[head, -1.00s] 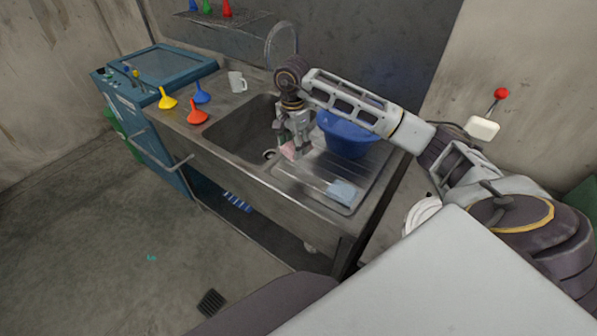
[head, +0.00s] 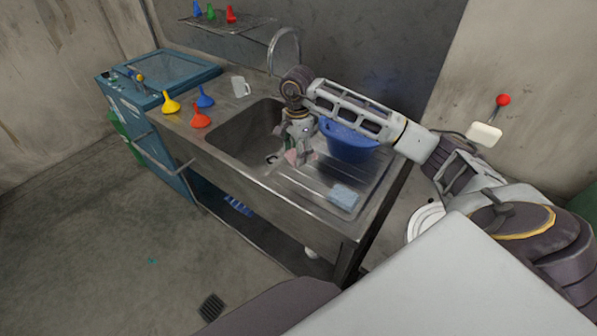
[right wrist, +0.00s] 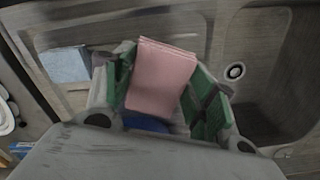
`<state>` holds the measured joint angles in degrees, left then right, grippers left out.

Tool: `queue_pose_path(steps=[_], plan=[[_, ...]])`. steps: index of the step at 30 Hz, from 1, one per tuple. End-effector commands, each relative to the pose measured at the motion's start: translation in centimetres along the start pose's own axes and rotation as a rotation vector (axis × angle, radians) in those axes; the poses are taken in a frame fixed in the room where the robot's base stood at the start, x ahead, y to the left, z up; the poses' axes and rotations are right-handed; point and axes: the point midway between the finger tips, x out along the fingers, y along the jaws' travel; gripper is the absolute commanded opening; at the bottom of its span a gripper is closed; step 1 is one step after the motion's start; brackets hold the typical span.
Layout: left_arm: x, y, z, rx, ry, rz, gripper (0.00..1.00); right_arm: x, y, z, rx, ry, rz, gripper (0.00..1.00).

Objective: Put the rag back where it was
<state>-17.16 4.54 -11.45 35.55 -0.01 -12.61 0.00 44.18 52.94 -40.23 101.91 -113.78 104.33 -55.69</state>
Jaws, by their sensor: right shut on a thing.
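A pink folded rag (right wrist: 162,78) shows between the green-padded fingers of my right gripper (right wrist: 160,92) in the right wrist view. The gripper is shut on it. In the head view the right gripper (head: 299,152) points down at the border between sink basin (head: 238,137) and ribbed drainboard (head: 315,185). Only a bit of pink shows there. I cannot tell whether the rag touches the steel. A light blue folded cloth (head: 343,197) lies on the drainboard near its front; it also shows in the right wrist view (right wrist: 67,64). My left gripper is not in view.
A blue tub (head: 348,145) stands behind the drainboard, partly hidden by my right arm. A curved faucet (head: 284,45) rises behind the basin. Yellow (head: 170,103), blue (head: 205,97) and red (head: 200,117) funnels and a white mug (head: 240,86) stand left of it.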

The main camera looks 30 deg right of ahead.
Motion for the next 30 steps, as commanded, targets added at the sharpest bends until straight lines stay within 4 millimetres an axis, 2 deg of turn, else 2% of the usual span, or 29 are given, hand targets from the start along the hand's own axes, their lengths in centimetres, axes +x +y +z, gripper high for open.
queue_pose_path(steps=[6, 10, 23, 30], plan=[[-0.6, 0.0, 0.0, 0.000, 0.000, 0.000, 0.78, 2.9, 0.1, 0.0, 0.000, -0.001, 0.004, 0.36], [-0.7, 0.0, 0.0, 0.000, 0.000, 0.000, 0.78, 4.1, 0.0, 0.0, 0.000, -0.001, 0.001, 0.36], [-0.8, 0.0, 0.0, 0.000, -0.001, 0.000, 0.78, 4.7, 0.0, 0.0, -0.001, -0.001, 0.001, 0.36], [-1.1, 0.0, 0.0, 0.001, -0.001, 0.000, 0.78, 6.5, 0.1, 0.0, -0.001, -0.001, 0.003, 0.36]])
